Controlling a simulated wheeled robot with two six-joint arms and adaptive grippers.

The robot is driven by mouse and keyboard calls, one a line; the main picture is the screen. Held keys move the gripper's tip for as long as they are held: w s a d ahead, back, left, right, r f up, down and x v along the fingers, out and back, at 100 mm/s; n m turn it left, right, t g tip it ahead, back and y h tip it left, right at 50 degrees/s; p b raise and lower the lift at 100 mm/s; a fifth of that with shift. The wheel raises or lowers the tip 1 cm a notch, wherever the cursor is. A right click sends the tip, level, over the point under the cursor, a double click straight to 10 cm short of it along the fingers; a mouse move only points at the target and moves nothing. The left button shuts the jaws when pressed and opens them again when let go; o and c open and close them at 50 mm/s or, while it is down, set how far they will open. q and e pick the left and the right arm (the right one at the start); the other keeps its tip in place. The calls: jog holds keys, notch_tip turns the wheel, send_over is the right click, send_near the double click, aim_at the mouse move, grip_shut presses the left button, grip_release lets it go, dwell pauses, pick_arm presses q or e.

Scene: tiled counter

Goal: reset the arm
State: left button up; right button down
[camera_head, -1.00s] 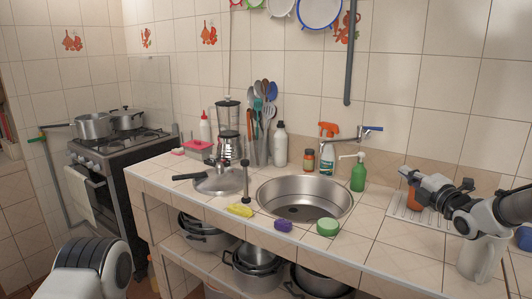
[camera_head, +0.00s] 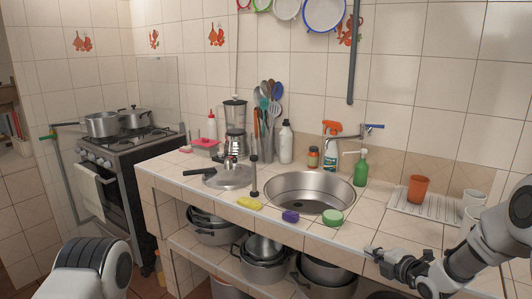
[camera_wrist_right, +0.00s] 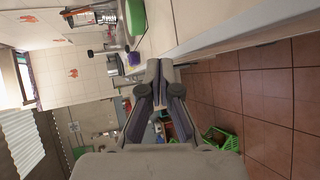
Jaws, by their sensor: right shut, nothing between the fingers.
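My right gripper (camera_head: 378,254) is shut and empty in the head view, low in front of the counter's front edge at the right. In the right wrist view its fingers (camera_wrist_right: 160,68) meet, with nothing between them, and the tiled floor lies to their right. My left arm shows only as a pale link at the lower left of the head view; its gripper is out of the picture.
The tiled counter (camera_head: 385,232) holds a sink (camera_head: 290,187), a green sponge (camera_head: 333,217), and an orange cup (camera_head: 418,189) on a white drying rack (camera_head: 435,213). Pots (camera_head: 262,268) fill the shelf below. A green crate (camera_wrist_right: 222,140) is on the floor.

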jog(key=s+a+f+m+g+h, duration=0.1)
jog(key=s+a+f+m+g, duration=0.2)
jog(key=s+f, duration=0.75)
jog(key=s+a+f+m+g, duration=0.3)
jog(key=s+f+g, duration=0.1)
jog(key=s+f, duration=0.7)
jog(key=s+d+f+m+g+h, duration=0.1)
jog(key=s+f+m+g, duration=0.1)
jog(key=s+m, duration=0.6)
jog(key=s+d+f+m+g+h, duration=0.1)
jog(key=s+m+g, duration=0.3)
jog(key=s+m, duration=0.5)
jog(key=s+f+h, duration=0.1)
jog(key=s, duration=0.6)
jog(key=shift+h, duration=0.3)
jog(key=shift+s+f, duration=0.1)
jog(key=shift+s, duration=0.05)
